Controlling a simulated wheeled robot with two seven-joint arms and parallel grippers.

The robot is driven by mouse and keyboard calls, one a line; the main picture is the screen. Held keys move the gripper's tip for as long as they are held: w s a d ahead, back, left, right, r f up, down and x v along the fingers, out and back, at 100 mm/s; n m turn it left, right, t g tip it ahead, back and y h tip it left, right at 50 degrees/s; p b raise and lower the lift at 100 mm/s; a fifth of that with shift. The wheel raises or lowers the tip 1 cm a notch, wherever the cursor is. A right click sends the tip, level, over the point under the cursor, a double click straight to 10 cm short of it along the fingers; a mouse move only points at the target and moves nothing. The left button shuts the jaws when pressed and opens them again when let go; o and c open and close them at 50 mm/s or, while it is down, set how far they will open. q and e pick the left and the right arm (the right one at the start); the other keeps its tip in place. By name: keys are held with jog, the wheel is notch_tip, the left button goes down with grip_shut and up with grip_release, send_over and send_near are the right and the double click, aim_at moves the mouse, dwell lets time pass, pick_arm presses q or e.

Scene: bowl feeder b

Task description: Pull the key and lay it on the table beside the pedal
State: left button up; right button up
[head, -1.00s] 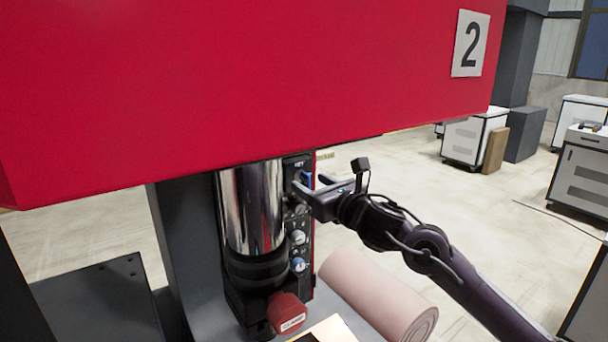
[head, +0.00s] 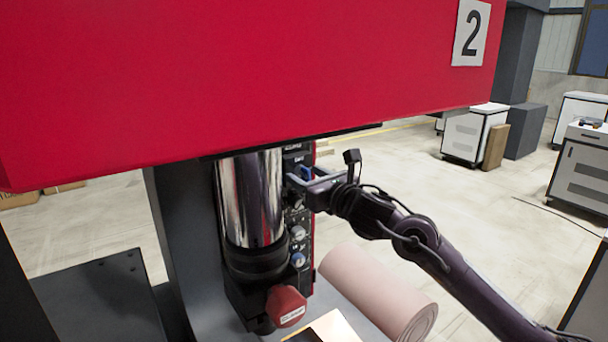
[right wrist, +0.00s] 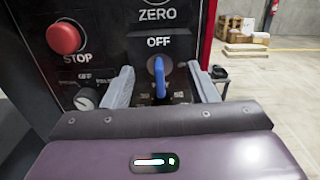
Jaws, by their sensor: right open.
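The blue key (right wrist: 159,78) sits upright in the lock under the word OFF on the black panel (right wrist: 185,45). My right gripper (right wrist: 162,88) is open, with one finger on each side of the key and visible gaps to it. In the head view the right gripper (head: 300,181) is at the panel beside the chrome column, and the blue key (head: 306,172) shows partly behind it. A red block with a white label (head: 287,305) stands low by the column; I cannot tell if it is the pedal. My left gripper is not in view.
The big red machine head (head: 230,80) hangs over the column (head: 251,200). A red STOP button (right wrist: 64,38) and a selector knob (right wrist: 86,98) are left of the key.

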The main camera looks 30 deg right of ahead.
aim_at(310, 179)
jog(key=shift+b, duration=0.45)
dwell(0.6)
grip_shut()
dwell(0.4)
jog(key=shift+s, duration=0.1)
jog(key=shift+s+d+f+b, duration=0.1)
jog(key=shift+s+d+b, duration=0.1)
jog(key=shift+s+b, duration=0.8)
jog(key=shift+s+d+f+b, duration=0.15)
jog(key=shift+s+b, duration=0.45)
jog(key=shift+s, duration=0.75)
jog(key=shift+s+r+b, duration=0.2)
jog(key=shift+s+b, duration=0.2)
jog(key=shift+s, duration=0.15)
jog(key=shift+d, duration=0.1)
